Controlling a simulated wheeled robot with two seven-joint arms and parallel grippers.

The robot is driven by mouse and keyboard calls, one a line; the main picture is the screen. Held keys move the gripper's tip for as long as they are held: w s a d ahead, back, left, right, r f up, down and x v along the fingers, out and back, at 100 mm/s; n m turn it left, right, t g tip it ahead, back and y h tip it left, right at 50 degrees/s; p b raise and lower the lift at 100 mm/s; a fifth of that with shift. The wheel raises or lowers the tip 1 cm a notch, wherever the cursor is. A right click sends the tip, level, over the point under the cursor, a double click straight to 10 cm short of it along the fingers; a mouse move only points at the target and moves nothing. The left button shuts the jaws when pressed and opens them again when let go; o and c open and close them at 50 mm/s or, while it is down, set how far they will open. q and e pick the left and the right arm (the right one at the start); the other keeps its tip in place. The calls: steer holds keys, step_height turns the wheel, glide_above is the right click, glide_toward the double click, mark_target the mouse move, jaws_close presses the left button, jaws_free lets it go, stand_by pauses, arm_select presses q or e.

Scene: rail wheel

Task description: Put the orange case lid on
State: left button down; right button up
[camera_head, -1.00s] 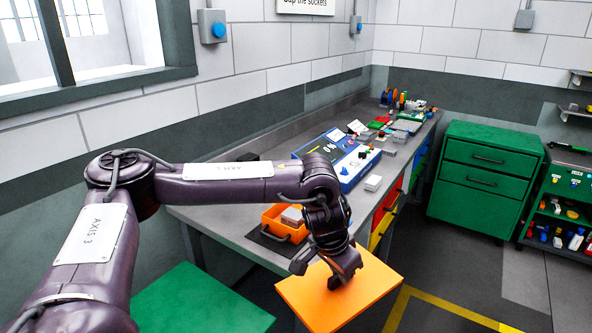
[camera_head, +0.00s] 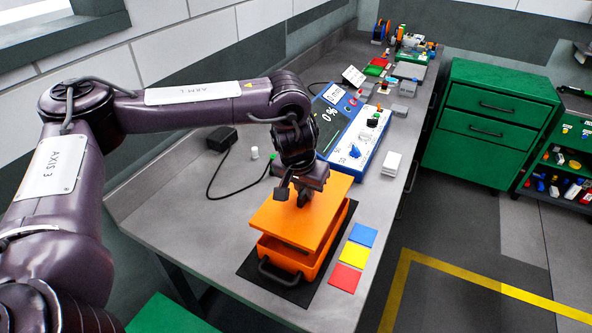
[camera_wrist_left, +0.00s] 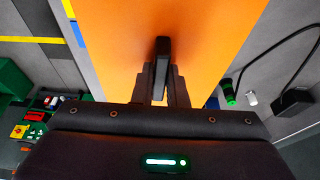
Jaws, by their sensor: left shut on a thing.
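My left gripper (camera_head: 304,196) is shut on the dark handle of the flat orange lid (camera_head: 290,222). The lid is also large in the left wrist view (camera_wrist_left: 120,45), with the handle (camera_wrist_left: 162,60) between my fingers. In the head view the lid is over the open orange case (camera_head: 284,256), covering most of its opening. A strip of the case's inside shows at the near side, so the lid looks raised and offset toward the far side. The case stands on a black mat (camera_head: 247,267) with its dark carrying handle (camera_head: 280,272) facing the front. My right gripper is not in view.
Blue (camera_head: 363,235), yellow (camera_head: 354,254) and red (camera_head: 345,278) squares lie right of the case. Behind stands a blue and white panel device (camera_head: 352,135). A black box with a cable (camera_head: 221,138) and small white cylinder (camera_head: 254,152) lie left.

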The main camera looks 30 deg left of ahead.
mark_target(306, 202)
arm_select(q)
steer(key=shift+s+d+r, duration=0.35)
steer(key=shift+s+d, duration=0.05)
steer(key=shift+d, duration=0.15)
steer(key=shift+a, duration=0.1)
steer(key=shift+s+b+x, duration=0.25)
steer(key=shift+b+x, duration=0.25)
steer(key=shift+x, duration=0.7)
steer(key=shift+a+f, duration=0.1)
steer(key=shift+f, duration=0.35)
steer(key=shift+f+b, duration=0.3)
steer(key=shift+b, duration=0.05)
steer(key=shift+f, duration=0.7)
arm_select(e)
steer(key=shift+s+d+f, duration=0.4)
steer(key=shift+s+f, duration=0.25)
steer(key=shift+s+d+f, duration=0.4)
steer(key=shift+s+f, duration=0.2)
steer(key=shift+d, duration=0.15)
